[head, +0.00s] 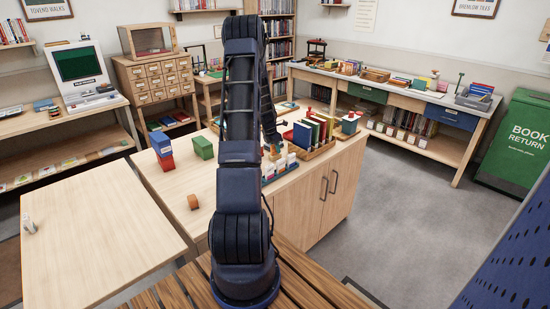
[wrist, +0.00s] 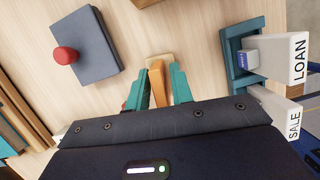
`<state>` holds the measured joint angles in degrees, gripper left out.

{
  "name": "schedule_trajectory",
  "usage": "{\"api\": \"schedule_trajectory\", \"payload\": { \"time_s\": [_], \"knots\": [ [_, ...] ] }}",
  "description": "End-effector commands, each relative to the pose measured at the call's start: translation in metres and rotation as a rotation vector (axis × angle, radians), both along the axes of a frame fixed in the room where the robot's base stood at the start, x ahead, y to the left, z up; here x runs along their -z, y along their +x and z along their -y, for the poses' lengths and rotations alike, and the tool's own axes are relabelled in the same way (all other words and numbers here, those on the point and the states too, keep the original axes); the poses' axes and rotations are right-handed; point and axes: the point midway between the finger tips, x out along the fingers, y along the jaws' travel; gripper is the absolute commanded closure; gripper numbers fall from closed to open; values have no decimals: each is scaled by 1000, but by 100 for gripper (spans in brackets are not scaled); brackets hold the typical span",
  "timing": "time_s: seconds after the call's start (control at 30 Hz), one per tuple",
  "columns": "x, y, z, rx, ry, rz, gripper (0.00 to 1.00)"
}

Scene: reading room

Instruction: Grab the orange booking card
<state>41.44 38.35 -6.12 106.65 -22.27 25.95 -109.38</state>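In the wrist view, an orange piece (wrist: 157,84), which looks like the orange booking card, stands between the two teal fingers of my gripper (wrist: 160,84). A small tan block or base (wrist: 159,62) shows just beyond it. The fingers are on either side of the orange piece, close to it. I cannot tell whether both touch it. In the head view my gripper (head: 274,150) is low over the wooden counter (head: 178,180), partly hidden by my arm, and the card cannot be made out clearly.
In the wrist view, a teal holder (wrist: 237,45) with white LOAN (wrist: 299,60) and SALE (wrist: 291,122) pieces stands close on the right. A dark grey slab (wrist: 88,45) with a red knob (wrist: 65,55) lies left. In the head view, a book tray (head: 305,150) stands right.

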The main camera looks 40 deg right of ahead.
Motion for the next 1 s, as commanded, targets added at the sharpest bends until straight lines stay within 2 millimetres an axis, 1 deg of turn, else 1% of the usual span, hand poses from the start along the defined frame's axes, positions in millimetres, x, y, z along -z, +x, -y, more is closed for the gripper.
{"api": "schedule_trajectory", "payload": {
  "time_s": [0.03, 0.1, 0.43, 0.57, 0.67, 0.77, 0.87, 1.0],
  "knots": [
    [0, 0, 0, 0, 0, 0, 87],
    [0, 0, 0, 0, 0, 0, 100],
    [0, 0, 0, 0, 0, 0, 100],
    [-6, 0, 0, 0, 0, 1, 100],
    [-17, 0, 1, 0, -1, 3, 100],
    [-36, 0, 1, 0, -2, 3, 100],
    [-60, 0, 1, 0, -3, 4, 100],
    [-98, 0, 0, 0, -3, 4, 100]
  ]
}}
